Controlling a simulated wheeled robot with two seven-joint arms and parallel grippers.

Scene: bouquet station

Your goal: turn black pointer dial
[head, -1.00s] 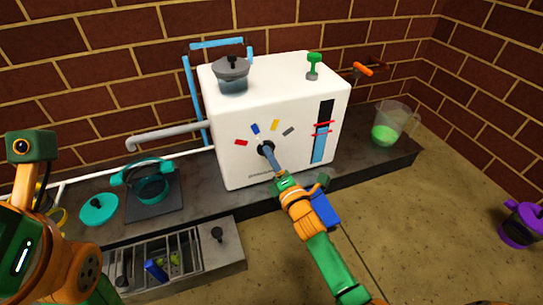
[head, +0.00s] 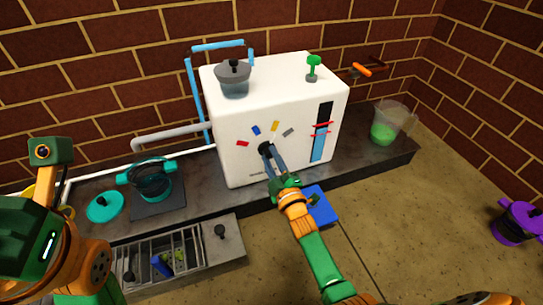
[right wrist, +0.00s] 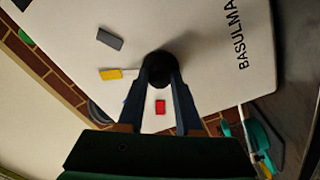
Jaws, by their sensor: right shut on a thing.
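The black pointer dial (head: 265,150) sits on the front of a white box-shaped machine (head: 235,155). Red (head: 243,143), blue (head: 256,130), yellow (head: 275,126) and grey (head: 288,132) marks arc around it. My right gripper (head: 267,154) is shut on the dial, its fingers reaching up from the front. In the right wrist view the round dial (right wrist: 158,62) sits between the two fingertips, and the red mark (right wrist: 160,106) shows between the fingers. I cannot tell which mark the pointer faces. My left arm stands at the left edge; its fingers do not show.
A grey lidded pot (head: 233,78) and a green knob (head: 313,66) are on top of the machine. A jug of green liquid (head: 387,123) stands to its right. A teal pot (head: 153,181) and a rack (head: 160,262) are to the left. A blue block (head: 322,207) lies near my right forearm.

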